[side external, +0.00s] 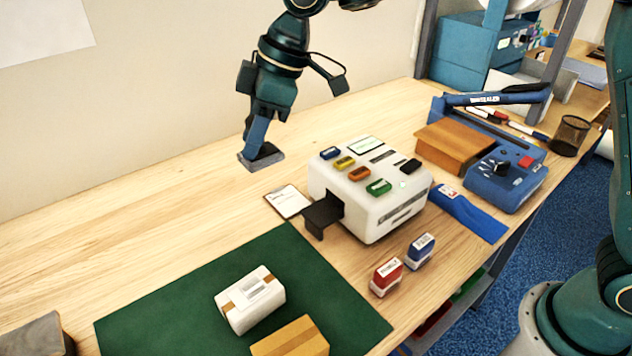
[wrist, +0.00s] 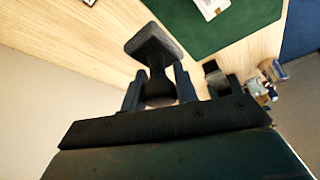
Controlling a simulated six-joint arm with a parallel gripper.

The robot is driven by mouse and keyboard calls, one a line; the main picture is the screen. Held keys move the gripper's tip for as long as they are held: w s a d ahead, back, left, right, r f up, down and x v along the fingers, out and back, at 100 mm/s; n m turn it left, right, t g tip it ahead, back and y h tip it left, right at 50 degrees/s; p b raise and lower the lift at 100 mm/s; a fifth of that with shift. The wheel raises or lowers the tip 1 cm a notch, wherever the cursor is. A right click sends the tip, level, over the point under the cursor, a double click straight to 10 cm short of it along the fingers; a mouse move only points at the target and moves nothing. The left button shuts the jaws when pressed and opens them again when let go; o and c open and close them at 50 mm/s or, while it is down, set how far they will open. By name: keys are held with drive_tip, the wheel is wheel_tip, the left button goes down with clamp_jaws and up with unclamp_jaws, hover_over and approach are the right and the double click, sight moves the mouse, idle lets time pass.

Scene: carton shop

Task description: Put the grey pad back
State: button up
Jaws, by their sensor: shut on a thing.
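The grey pad (side external: 270,158) is a flat, dark grey piece with a narrower grip on it. My gripper (side external: 262,143) is shut on that grip, with the flat face away from the fingers, over the back of the wooden table. I cannot tell for sure whether the pad touches the wood. In the wrist view the pad (wrist: 153,45) shows beyond the fingertips of my gripper (wrist: 158,86), with bare wood around it and the green mat to its right.
A white machine (side external: 387,213) with coloured blocks on top and a dark outlet stands right of the pad, beside a white card (side external: 288,201). A green mat (side external: 150,320) holds a white carton (side external: 249,300) and a brown one (side external: 292,340). Two stamps stand nearby.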

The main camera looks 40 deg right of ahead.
wheel_tip(320, 180, down, 16)
drive_tip(key=shift+r, duration=0.15)
idle(0.6)
drive_tip(key=shift+f, duration=2.15)
drive_tip(key=shift+f, duration=0.1)
drive_tip(key=o, duration=0.9)
drive_tip(key=shift+v, duration=6.1)
